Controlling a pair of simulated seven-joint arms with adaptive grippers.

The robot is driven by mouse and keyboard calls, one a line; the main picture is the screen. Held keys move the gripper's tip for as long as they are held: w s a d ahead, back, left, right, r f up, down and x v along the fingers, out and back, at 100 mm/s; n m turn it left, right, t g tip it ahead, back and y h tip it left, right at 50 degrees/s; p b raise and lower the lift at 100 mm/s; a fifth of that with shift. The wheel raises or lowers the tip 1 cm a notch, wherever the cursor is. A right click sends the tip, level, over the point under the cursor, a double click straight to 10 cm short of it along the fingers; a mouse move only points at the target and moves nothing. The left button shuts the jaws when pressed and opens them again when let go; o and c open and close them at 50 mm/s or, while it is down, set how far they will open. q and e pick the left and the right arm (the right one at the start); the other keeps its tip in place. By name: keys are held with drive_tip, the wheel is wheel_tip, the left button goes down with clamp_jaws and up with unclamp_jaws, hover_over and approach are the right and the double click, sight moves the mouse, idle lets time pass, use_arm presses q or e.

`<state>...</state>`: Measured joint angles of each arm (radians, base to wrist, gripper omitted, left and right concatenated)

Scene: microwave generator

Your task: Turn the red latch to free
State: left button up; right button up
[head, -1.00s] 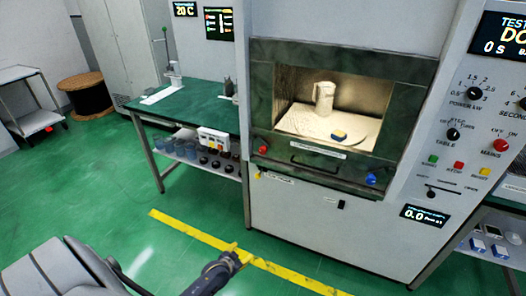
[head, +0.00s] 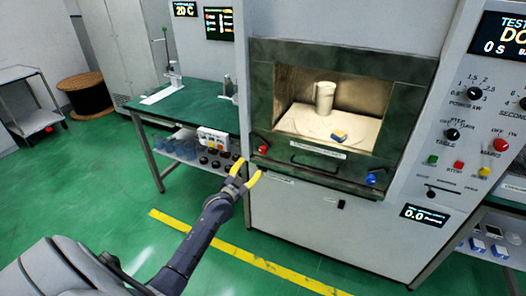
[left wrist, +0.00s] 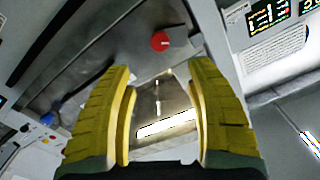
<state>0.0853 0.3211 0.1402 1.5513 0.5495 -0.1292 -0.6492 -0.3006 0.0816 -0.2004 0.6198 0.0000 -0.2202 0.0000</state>
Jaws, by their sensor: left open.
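The red latch (head: 263,149) is a round red knob at the left end of the microwave's door frame. In the left wrist view the red latch (left wrist: 160,41) shows beyond the fingertips, near the top middle. My left gripper (head: 247,173) has yellow fingers and is just below and left of the latch in the head view. In the left wrist view my left gripper (left wrist: 161,72) is open, with nothing between its fingers. It appears apart from the latch. My right gripper is not in view.
A blue knob (head: 371,179) is at the door frame's right end. A dark handle bar (head: 318,168) lies between the knobs. A green-topped bench (head: 190,105) stands left of the cabinet.

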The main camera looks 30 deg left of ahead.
sight(262, 152)
use_arm(q)
drive_tip(key=w, duration=0.4)
drive_tip(key=w+a, duration=0.1)
drive_tip(key=w, duration=0.9)
drive_tip(key=shift+w+a, duration=0.15)
drive_tip(key=shift+a, duration=0.2)
clamp_jaws()
